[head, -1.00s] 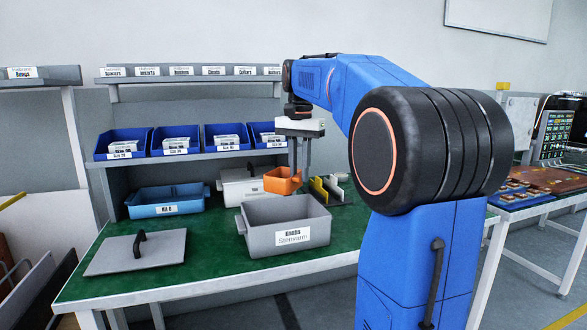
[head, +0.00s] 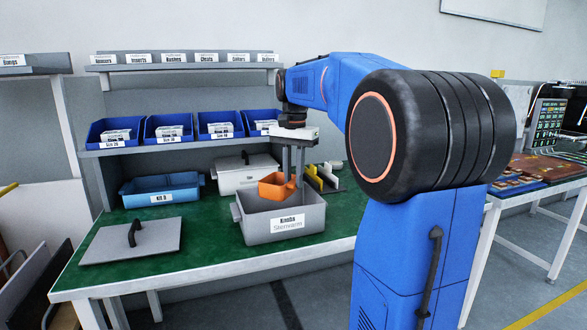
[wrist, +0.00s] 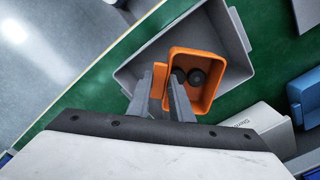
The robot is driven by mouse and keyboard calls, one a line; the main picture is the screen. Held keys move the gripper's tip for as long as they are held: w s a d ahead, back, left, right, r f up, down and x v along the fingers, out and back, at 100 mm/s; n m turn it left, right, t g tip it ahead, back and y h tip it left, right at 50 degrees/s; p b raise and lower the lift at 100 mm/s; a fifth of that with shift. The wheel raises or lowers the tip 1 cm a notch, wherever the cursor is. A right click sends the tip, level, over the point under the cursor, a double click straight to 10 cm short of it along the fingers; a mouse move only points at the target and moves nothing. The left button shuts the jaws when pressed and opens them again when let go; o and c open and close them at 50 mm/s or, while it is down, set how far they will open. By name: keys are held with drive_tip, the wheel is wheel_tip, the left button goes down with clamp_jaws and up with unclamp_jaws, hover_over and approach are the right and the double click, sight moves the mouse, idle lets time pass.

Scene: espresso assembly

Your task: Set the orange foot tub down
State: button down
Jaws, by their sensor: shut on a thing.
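The orange foot tub (head: 273,186) is a small open box held by my gripper (head: 292,184). It hangs over the open grey bin (head: 283,226) labelled "Knobs", with its lower part hidden behind the bin's front rim. In the wrist view the orange tub (wrist: 209,101) is upright with dark round feet (wrist: 197,77) inside. My gripper (wrist: 172,80) is shut on the tub's near wall. The grey bin (wrist: 140,70) lies below and around it. Whether the tub touches the bin floor cannot be told.
A grey lid (head: 132,240) with a black handle lies on the green table (head: 205,222) at left. A blue "Kit" bin (head: 162,190) and a lidded pale box (head: 243,174) stand behind. A yellow-and-black fixture (head: 322,178) stands right of the tub.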

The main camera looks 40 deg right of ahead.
drive_tip(key=shift+f, duration=4.4)
drive_tip(key=shift+f, duration=0.35)
drive_tip(key=shift+f, duration=0.4)
drive_tip(key=c, duration=1.5)
unclamp_jaws()
drive_tip(key=shift+r, duration=0.15)
drive_tip(key=shift+r, duration=4.4)
